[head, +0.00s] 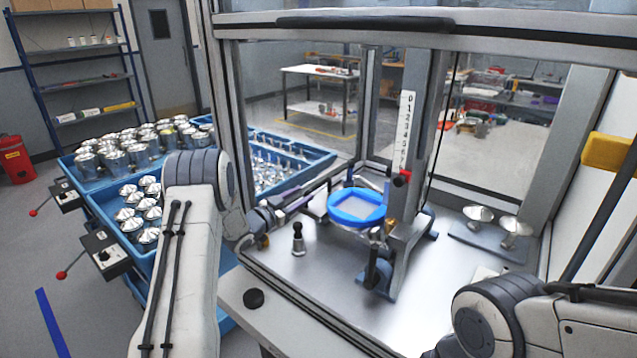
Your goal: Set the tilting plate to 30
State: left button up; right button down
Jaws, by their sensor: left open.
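A round plate with a bright blue rim (357,207) sits on a metal fixture inside the framed enclosure; it looks close to level. A white upright scale (407,130) with black digits stands behind it on a grey column, with a red pointer (402,178) near its lower end. I cannot read an angle of 30 anywhere. My left gripper (318,197) reaches through the enclosure's open front, is open, and is just left of the blue-rimmed plate; its fingertips are small, and contact cannot be told. My right arm shows at lower right, its gripper out of view.
A small dark-topped peg (297,240) stands on the metal floor left of the fixture. Two silver conical parts (515,227) sit on a grey base at right. Blue trays (290,190) of metal parts lie left and behind. Frame posts bound the opening.

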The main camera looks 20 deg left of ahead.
aim_at(326, 180)
pick_arm(q)
jog(key=p+x, duration=0.2)
jog(key=x, duration=0.6)
jog(key=shift+w+d, duration=0.1)
jog(key=shift+d, duration=0.2)
grip_shut()
jog(key=shift+a, duration=0.1)
dwell(0.9)
